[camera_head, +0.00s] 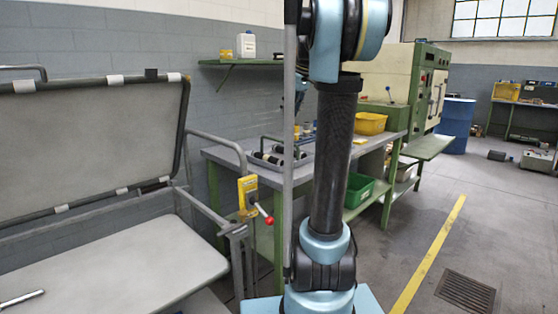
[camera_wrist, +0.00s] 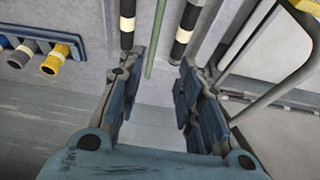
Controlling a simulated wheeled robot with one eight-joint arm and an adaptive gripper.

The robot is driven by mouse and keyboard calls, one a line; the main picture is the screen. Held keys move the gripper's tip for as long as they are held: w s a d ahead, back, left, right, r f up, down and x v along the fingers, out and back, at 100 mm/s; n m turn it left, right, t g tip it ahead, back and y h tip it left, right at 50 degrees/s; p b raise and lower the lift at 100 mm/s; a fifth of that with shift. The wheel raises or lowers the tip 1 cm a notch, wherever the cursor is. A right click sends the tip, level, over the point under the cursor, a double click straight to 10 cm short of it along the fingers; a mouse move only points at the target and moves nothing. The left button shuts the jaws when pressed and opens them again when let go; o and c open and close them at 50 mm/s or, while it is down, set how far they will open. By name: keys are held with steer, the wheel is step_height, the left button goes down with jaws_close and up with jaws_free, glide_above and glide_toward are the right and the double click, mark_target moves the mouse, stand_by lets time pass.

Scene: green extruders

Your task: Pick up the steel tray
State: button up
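The steel tray (camera_head: 255,160) appears to be the grey tray on the workbench in the head view, with dark cylinders in it. My arm hides its right part. In the wrist view, black cylinders with pale bands (camera_wrist: 127,25) lie in grey channels beyond my fingers, apparently in this tray. My gripper (camera_wrist: 158,68) is open, with its two fingers apart and a pale grey surface between them. I cannot tell whether a finger touches the tray. In the head view my gripper is mostly hidden behind my arm.
The workbench (camera_head: 222,154) also carries a yellow bin (camera_head: 370,123); a green bin (camera_head: 358,190) sits below. A pale bent tube (camera_wrist: 290,88) is at right.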

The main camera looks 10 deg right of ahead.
steer(key=w, duration=0.2)
glide_toward(279, 141)
steer(key=w+f, duration=0.2)
steer(key=f, duration=0.1)
steer(key=w+f, duration=0.1)
steer(key=shift+a+f, duration=0.25)
steer(key=shift+a, duration=0.1)
steer(key=shift+x, duration=2.7)
steer(key=shift+s+a, duration=0.15)
steer(key=shift+s, duration=0.05)
steer(key=shift+c, duration=0.3)
jaws_close()
